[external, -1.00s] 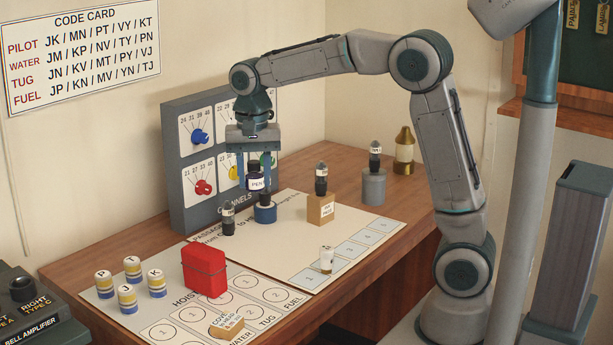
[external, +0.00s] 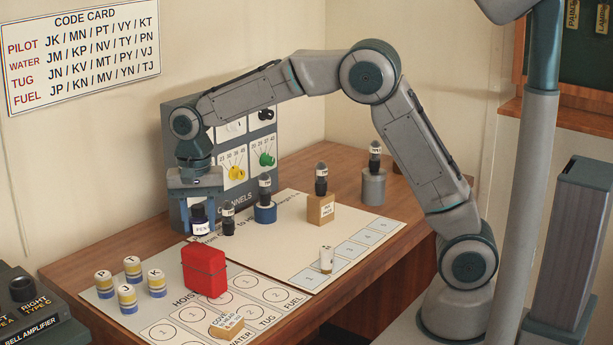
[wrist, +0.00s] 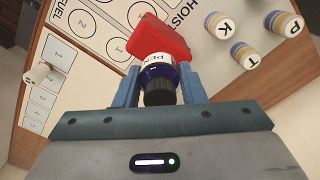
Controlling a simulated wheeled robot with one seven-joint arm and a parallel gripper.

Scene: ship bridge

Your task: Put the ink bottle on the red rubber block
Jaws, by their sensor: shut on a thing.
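The ink bottle (external: 200,221) is dark with a black cap and a white label with letters on it. My gripper (external: 198,225) points down and is shut on it, one finger on each side. The bottle is upright, behind the red rubber block (external: 205,271) in the external view. In the wrist view the bottle (wrist: 158,77) sits between my fingers (wrist: 158,88). The red block (wrist: 160,38) is just beyond it, partly hidden by it. I cannot tell the exact height gap.
Several striped cylinders (external: 130,287) stand left of the block. A small dark bottle (external: 228,220) stands close right of my gripper. Others stand on a blue base (external: 265,213), a tan block (external: 321,209) and a grey cylinder (external: 373,187). A dial panel (external: 228,150) rises behind.

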